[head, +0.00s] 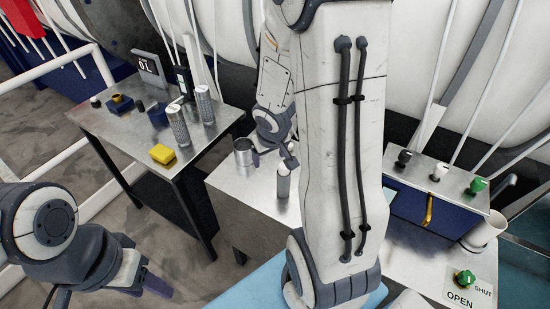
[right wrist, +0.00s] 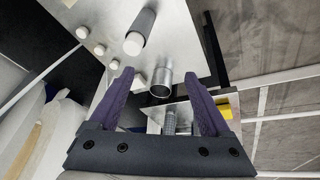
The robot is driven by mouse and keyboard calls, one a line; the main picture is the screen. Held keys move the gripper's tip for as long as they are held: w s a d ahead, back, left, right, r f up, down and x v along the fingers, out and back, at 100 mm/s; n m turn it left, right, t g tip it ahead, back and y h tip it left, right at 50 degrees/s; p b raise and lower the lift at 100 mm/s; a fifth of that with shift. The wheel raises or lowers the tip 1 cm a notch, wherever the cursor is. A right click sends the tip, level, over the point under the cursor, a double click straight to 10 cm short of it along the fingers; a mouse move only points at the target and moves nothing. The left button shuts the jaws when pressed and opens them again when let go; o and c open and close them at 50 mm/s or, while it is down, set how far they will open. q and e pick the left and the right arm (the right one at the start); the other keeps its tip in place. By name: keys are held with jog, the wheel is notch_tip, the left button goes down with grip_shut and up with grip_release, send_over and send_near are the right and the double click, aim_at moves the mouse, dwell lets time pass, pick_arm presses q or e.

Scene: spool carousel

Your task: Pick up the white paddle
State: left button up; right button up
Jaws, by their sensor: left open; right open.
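The white paddle is most likely the white-topped knob (head: 439,171) on the blue box (head: 425,205) at the right of the head view. It stands between a black knob (head: 404,158) and a green knob (head: 477,185). I cannot make it out in the right wrist view. My right gripper (head: 273,154) is partly hidden behind my arm, well left of the blue box; its purple fingers (right wrist: 160,92) are open and empty in the right wrist view. My left gripper (head: 142,283) is open and empty at the lower left, far from the box.
A metal cup (head: 243,152) and a grey cylinder (head: 283,184) stand near my right gripper. A side table (head: 125,129) holds knurled spools (head: 179,125) and a yellow block (head: 162,154). A green valve knob (head: 465,278) and a white cup (head: 484,232) sit by the box.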

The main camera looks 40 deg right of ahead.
jog(key=m+p, duration=0.1)
jog(key=m, duration=0.1)
send_near(285, 168)
jog(key=b+x, duration=0.3)
jog(key=x, duration=0.1)
jog(key=b+x, duration=0.3)
jog(key=x, duration=0.2)
jog(key=shift+w+d+r+b, duration=0.15)
jog(key=shift+w+b, duration=0.05)
jog(key=shift+b, duration=0.2)
jog(key=shift+w+d+f, duration=0.1)
jog(key=shift+w+f, duration=0.15)
jog(key=shift+f, duration=0.1)
pick_arm(q)
notch_tip(285, 168, down, 5)
jog(key=shift+f, duration=0.1)
pick_arm(e)
jog(key=shift+r, duration=0.1)
grip_shut()
